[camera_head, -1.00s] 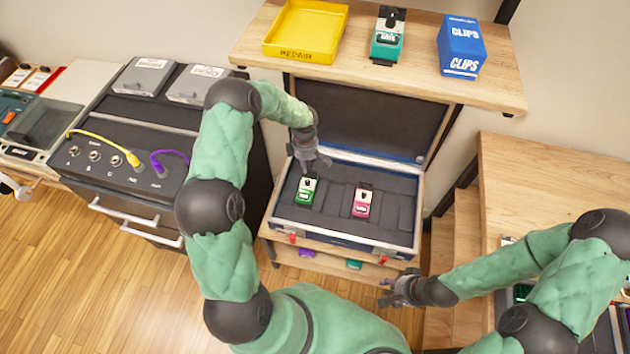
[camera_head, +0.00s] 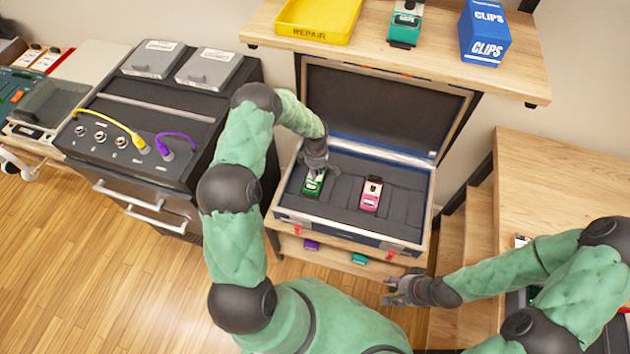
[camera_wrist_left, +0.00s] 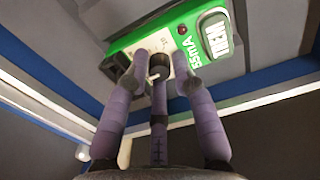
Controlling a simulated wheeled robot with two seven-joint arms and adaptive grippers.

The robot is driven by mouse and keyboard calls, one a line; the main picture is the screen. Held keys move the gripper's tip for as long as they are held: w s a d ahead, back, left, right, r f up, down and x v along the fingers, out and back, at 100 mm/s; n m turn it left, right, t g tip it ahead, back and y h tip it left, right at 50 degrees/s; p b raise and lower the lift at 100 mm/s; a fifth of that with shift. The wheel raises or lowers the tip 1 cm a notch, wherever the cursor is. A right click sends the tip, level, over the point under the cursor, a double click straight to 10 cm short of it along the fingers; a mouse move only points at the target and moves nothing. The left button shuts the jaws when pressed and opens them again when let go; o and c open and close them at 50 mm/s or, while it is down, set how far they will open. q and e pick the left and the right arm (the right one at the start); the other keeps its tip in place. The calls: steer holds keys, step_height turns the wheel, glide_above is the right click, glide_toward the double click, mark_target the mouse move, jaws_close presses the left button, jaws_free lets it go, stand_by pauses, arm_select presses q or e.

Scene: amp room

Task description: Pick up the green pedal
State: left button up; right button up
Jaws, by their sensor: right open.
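The green pedal (camera_head: 314,184) lies in the left part of the open case (camera_head: 352,229), on dark foam. In the left wrist view the green pedal (camera_wrist_left: 205,40) shows its label, a red light and a black knob. My left gripper (camera_head: 316,167) is right over its far end and hides part of it. In the left wrist view the purple fingers of my left gripper (camera_wrist_left: 160,72) overlap the pedal's knob end. I cannot tell whether they touch or grip it. My right gripper (camera_head: 394,292) is open and empty, to the right, away from the case.
A pink pedal (camera_head: 371,194) lies right of the green one. The case's raised lid (camera_head: 380,115) stands behind. The shelf above holds a yellow tray (camera_head: 318,20), a teal pedal (camera_head: 405,24) and a blue clips box (camera_head: 486,32). Wooden steps (camera_head: 478,225) stand to the right.

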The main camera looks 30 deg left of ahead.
arm_select(q)
steer(key=shift+r, duration=0.1)
jaws_close()
steer(key=shift+r, duration=0.1)
